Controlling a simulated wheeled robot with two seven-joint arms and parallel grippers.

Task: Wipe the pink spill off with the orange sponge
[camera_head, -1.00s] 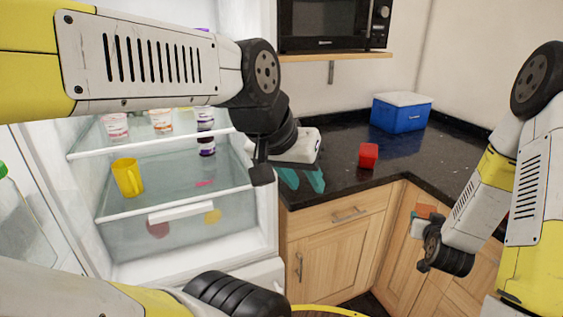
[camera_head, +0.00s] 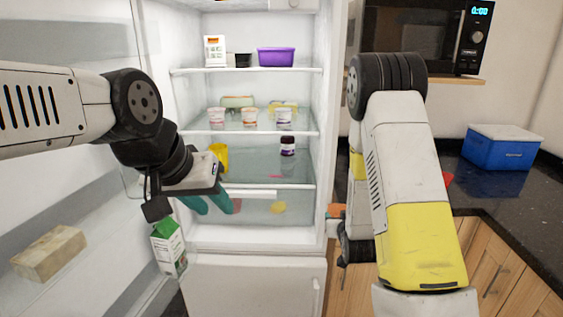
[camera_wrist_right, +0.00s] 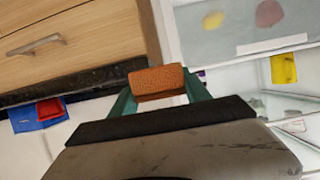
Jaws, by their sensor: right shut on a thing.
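The pink spill (camera_head: 275,176) is a small streak on the lower glass shelf inside the open fridge (camera_head: 325,120). The orange sponge (camera_wrist_right: 157,82) is a small block between the teal fingers of my right gripper (camera_wrist_right: 158,90), which is shut on it. In the head view, the sponge's edge (camera_head: 336,211) shows just right of the fridge opening, outside it and lower than the spill; my right forearm hides most of that gripper. My left gripper (camera_head: 208,203) is empty, its teal fingers apart, in front of the fridge's left side.
A yellow mug (camera_head: 220,158) stands left of the spill, partly behind my left gripper. A dark jar (camera_head: 287,146) stands behind the spill. A green-white carton (camera_head: 168,248) and a tan block (camera_head: 48,254) sit in the door at left. A blue cooler (camera_head: 501,147) is on the counter.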

